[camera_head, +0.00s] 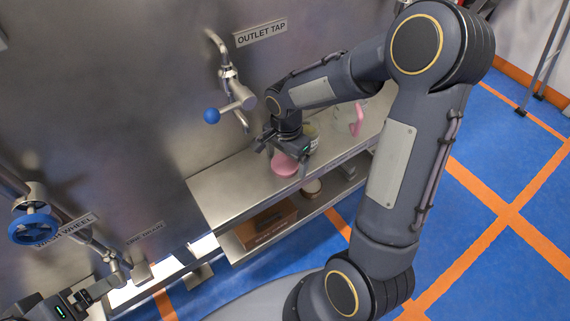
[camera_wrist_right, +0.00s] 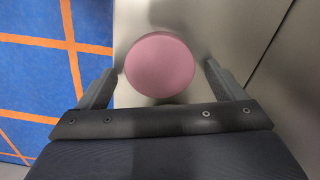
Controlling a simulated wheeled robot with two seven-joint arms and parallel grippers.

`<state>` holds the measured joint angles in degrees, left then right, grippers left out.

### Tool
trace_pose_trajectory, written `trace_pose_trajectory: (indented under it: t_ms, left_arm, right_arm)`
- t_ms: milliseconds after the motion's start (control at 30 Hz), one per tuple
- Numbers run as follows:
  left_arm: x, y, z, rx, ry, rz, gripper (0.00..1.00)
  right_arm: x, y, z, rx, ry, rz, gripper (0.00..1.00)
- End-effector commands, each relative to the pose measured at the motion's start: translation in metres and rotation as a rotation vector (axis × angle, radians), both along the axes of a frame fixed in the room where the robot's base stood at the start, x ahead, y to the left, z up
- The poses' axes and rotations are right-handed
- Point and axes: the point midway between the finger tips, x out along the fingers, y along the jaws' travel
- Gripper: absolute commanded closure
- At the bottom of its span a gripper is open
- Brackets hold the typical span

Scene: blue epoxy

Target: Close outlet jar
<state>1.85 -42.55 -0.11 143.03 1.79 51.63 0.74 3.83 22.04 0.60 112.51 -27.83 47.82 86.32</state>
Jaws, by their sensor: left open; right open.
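A round pink lid (camera_head: 284,165) lies on the steel shelf under the outlet tap (camera_head: 232,90). In the right wrist view the pink lid (camera_wrist_right: 160,65) shows as a full disc between the fingers. My right gripper (camera_head: 284,153) points down above it, open, one finger on either side; the wrist view shows the open fingers (camera_wrist_right: 160,78) too. I cannot tell whether they touch it. A pale greenish jar (camera_head: 311,140) stands just behind the gripper, mostly hidden by it. My left gripper (camera_head: 100,297) is open and empty at the bottom left.
The steel shelf (camera_head: 222,195) is bare left of the lid. A pink-handled item (camera_head: 358,118) stands farther right. A brown box (camera_head: 267,226) and a small round container (camera_head: 312,187) sit on the lower shelf. A blue handwheel (camera_head: 35,226) juts from the wall.

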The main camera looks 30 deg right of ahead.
Motion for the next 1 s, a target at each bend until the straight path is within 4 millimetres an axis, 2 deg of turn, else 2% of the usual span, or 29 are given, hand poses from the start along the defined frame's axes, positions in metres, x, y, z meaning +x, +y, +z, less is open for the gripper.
trace_pose_trajectory:
  t_ms: [267,633,1000]
  left_arm:
    - [0.0000,0.0000,0.0001,0.000,0.000,0.000,0.15]
    - [0.0000,0.0001,0.0001,0.000,0.000,0.000,0.15]
    - [0.0000,0.0000,0.0011,0.000,0.000,0.000,0.15]
  right_arm:
    - [0.0002,0.0001,0.0005,0.000,-0.001,0.001,0.11]
    - [0.0002,0.0001,0.0007,0.000,-0.001,0.001,0.58]
    - [0.0010,0.0000,0.0076,-0.001,-0.003,0.001,0.58]
